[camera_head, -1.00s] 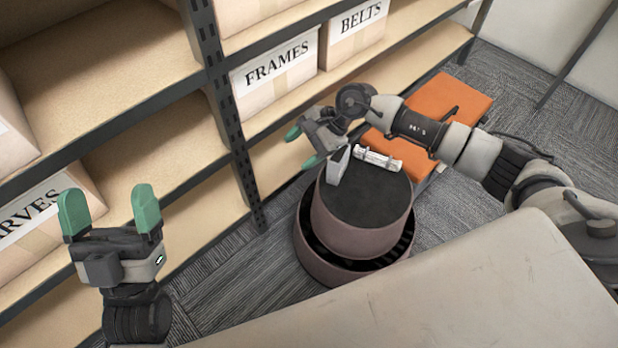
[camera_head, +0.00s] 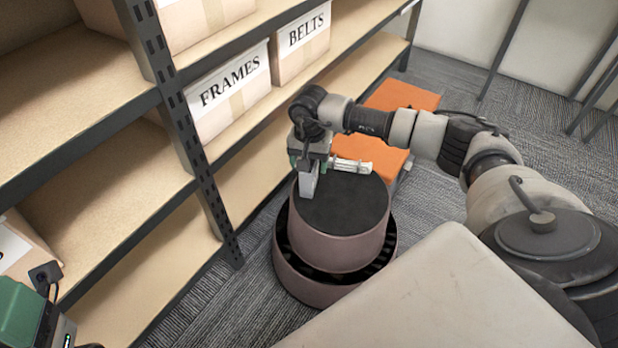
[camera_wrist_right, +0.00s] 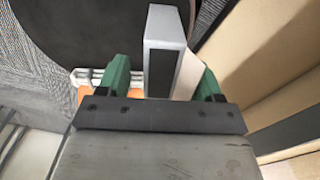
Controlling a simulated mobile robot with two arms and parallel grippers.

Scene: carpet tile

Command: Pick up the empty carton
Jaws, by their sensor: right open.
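A small grey box (camera_head: 308,184), which looks like the carton, stands upright near the left edge of a round stool's black top (camera_head: 345,207). In the right wrist view the box (camera_wrist_right: 164,24) has a pale rim around a dark face. My right gripper (camera_head: 309,158) points down over it, and the wrist view shows its green fingers (camera_wrist_right: 163,78) open on either side of the box, with a gap on each side. My left gripper (camera_head: 22,312) is partly cut off at the lower left, so its opening is hidden.
Shelving with boxes marked FRAMES (camera_head: 228,93) and BELTS (camera_head: 300,43) stands close on the left. An orange block (camera_head: 400,97) is behind the stool.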

